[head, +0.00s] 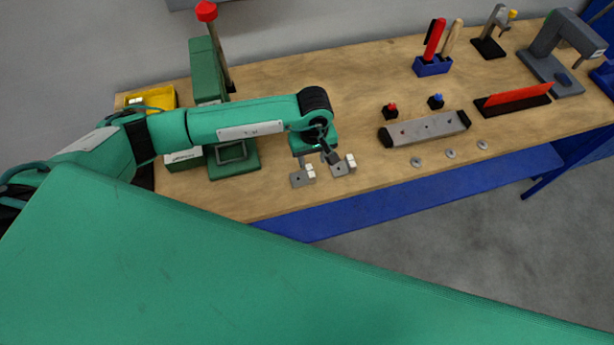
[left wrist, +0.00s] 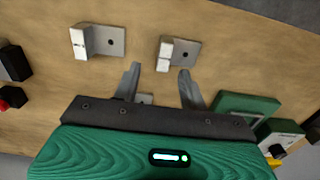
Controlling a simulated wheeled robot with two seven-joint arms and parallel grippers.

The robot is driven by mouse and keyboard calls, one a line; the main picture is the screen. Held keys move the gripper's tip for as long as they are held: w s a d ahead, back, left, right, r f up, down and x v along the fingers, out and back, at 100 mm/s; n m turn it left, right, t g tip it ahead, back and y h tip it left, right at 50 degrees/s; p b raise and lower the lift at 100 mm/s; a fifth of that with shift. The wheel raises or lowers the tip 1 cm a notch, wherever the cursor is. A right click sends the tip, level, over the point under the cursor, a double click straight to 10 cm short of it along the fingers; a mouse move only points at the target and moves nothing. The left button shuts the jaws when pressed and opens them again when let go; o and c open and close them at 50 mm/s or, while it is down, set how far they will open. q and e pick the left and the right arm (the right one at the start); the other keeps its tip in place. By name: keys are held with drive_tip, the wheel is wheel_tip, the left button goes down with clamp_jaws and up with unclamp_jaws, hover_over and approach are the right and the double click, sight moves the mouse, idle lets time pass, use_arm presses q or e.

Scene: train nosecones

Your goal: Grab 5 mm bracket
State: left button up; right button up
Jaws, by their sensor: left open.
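Two grey L-shaped brackets with pale upright blocks lie near the table's front edge. In the head view, one bracket (head: 300,179) is at the left and the other bracket (head: 341,168) is just right of it. I cannot tell from the pictures which is the 5 mm one. My left gripper (head: 326,156) hangs above and between them. In the left wrist view its two fingers (left wrist: 160,68) are spread and empty, pointing toward the nearer bracket (left wrist: 186,54). The other bracket (left wrist: 108,42) lies to the left. A small grey piece (left wrist: 145,98) shows between the fingers, mostly hidden. My right gripper is out of view.
A green press (head: 210,75) stands left of the brackets, with a yellow bin (head: 150,98) behind. To the right are a grey bar fixture (head: 425,129), small red- and blue-topped blocks, and several washers (head: 450,154). The wooden table (head: 350,90) is clear behind the brackets.

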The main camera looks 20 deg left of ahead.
sight(310, 170)
use_arm(q)
drive_tip(key=f, duration=0.3)
drive_tip(key=f+b, duration=0.1)
drive_tip(key=f, duration=0.1)
drive_tip(key=shift+s+a+f, duration=0.15)
drive_tip(key=shift+s+f, duration=0.1)
drive_tip(key=shift+s, duration=0.1)
drive_tip(key=shift+r, duration=0.1)
clamp_jaws()
